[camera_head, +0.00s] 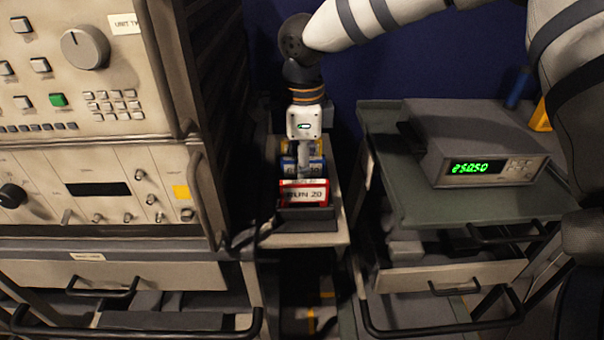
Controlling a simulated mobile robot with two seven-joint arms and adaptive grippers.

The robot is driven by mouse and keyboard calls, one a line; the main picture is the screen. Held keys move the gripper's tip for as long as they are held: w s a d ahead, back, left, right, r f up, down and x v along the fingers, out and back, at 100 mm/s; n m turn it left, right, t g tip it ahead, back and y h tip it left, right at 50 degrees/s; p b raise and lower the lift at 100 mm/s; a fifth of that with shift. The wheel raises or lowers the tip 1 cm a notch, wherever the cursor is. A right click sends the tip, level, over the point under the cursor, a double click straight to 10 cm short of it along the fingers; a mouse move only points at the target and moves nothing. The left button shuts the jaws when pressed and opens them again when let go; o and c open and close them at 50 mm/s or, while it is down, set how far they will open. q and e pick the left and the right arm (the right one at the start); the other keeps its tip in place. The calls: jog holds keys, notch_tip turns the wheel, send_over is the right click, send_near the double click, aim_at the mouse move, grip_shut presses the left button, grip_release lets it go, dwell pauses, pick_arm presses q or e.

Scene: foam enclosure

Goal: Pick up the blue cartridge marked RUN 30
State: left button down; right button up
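A blue cartridge (317,164) stands in a narrow rack (308,224) at the centre, behind a red cartridge (316,192) labelled RUN 20. Most of the blue cartridge's face is hidden, and I cannot read its marking. My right arm comes in from the upper right, and my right gripper (304,165) points down over the rack at the blue cartridge. Its fingertips are partly lost among the cartridges, so I cannot tell whether they are open or shut, or touch it. My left gripper is not in view.
A yellow cartridge (316,148) shows behind the blue one. A tall instrument rack (100,150) with handles stands close on the left. On the right, a grey cart (450,207) carries a meter with a green display (483,167). A narrow gap separates the cart from the cartridge rack.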

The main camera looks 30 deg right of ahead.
jog(key=shift+r, duration=0.1)
grip_shut()
jog(key=shift+r, duration=0.1)
